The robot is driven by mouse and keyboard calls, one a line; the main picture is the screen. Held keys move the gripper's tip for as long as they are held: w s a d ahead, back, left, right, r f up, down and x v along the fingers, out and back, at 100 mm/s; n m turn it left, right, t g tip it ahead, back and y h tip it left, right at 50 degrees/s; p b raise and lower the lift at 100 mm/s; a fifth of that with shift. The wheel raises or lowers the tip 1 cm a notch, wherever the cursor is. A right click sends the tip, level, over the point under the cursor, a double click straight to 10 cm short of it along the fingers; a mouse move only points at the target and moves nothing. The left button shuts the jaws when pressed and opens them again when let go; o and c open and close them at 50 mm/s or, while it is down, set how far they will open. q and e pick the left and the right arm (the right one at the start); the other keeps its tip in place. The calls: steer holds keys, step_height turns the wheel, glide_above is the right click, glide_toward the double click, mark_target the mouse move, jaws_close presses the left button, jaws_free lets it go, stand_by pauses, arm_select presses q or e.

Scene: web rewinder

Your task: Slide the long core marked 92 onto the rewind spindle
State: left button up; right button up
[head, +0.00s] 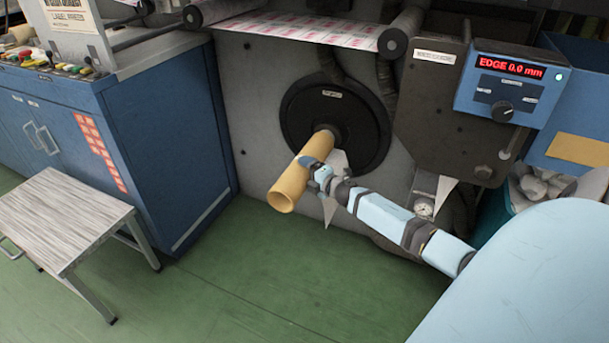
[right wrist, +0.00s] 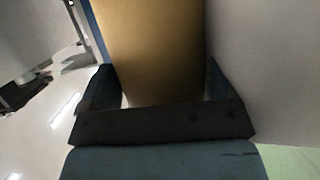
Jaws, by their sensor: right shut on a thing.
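A long tan cardboard core (head: 288,187) is held in front of the machine in the head view, its open near end pointing down and left. No marking on it can be read. My right gripper (head: 312,164) is shut on the core near its far end. In the right wrist view the core (right wrist: 150,50) fills the space between the two fingers (right wrist: 155,95). The grey rewind spindle (head: 330,133) juts from a round black disc (head: 365,125). The core's far end meets or overlaps the spindle; I cannot tell how far it is around it. My left gripper is out of view.
A blue cabinet (head: 175,130) and a small grey step table (head: 62,215) stand at the left. A control box (head: 510,83) reads "EDGE 0.0 mm". A printed web (head: 300,28) runs above. The green floor (head: 250,290) below the core is clear.

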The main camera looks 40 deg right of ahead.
arm_select(q)
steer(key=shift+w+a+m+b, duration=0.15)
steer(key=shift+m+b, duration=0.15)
steer(key=shift+b, duration=0.1)
arm_select(e)
steer(key=shift+w+d, duration=0.3)
steer(key=shift+d, duration=0.45)
steer(key=shift+w+d, duration=0.3)
steer(key=shift+d, duration=0.4)
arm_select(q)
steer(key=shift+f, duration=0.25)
arm_select(e)
steer(key=shift+f, duration=0.25)
steer(key=o, duration=0.9)
steer(key=shift+c, duration=0.2)
